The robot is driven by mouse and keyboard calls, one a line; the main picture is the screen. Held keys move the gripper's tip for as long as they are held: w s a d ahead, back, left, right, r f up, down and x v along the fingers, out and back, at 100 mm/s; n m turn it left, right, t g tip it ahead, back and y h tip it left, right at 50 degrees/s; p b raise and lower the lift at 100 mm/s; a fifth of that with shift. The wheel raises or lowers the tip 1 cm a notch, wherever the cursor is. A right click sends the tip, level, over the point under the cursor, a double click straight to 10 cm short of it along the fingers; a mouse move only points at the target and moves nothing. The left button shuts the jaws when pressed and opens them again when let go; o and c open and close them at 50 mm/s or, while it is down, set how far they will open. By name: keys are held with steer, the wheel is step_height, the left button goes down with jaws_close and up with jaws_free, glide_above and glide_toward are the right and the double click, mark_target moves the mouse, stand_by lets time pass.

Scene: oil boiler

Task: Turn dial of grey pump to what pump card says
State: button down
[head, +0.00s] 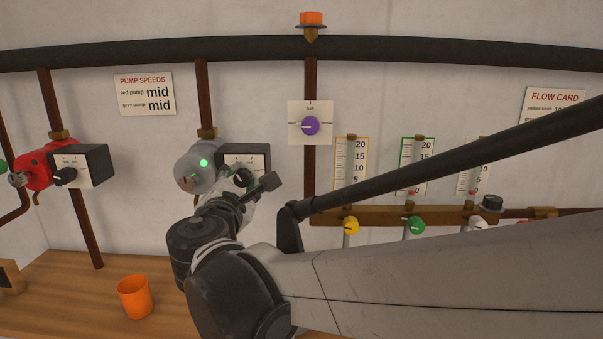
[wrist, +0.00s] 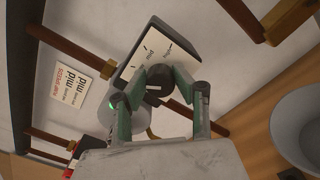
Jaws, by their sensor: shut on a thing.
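The grey pump (head: 190,172) hangs on its pipe with a lit green light; part of it shows in the wrist view (wrist: 108,118). The pump card (head: 144,94) reads red pump mid, grey pump mid.
The red pump (head: 40,167) with its own dial box is at the left. A purple dial (head: 310,126) is right of the grey pump. Gauges with a yellow valve knob (head: 351,226) and green one (head: 416,225) lie farther right. An orange cup (head: 134,297) stands on the wooden bench.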

steer(key=m+p, duration=0.1)
steer(key=m, duration=0.4)
steer(key=shift+m, duration=0.4)
steer(key=m+p, duration=0.1)
steer(key=m, duration=0.3)
steer(key=shift+m, duration=0.7)
steer(key=c, duration=1.4)
jaws_free()
steer(key=s, duration=1.2)
steer(key=shift+d, duration=0.25)
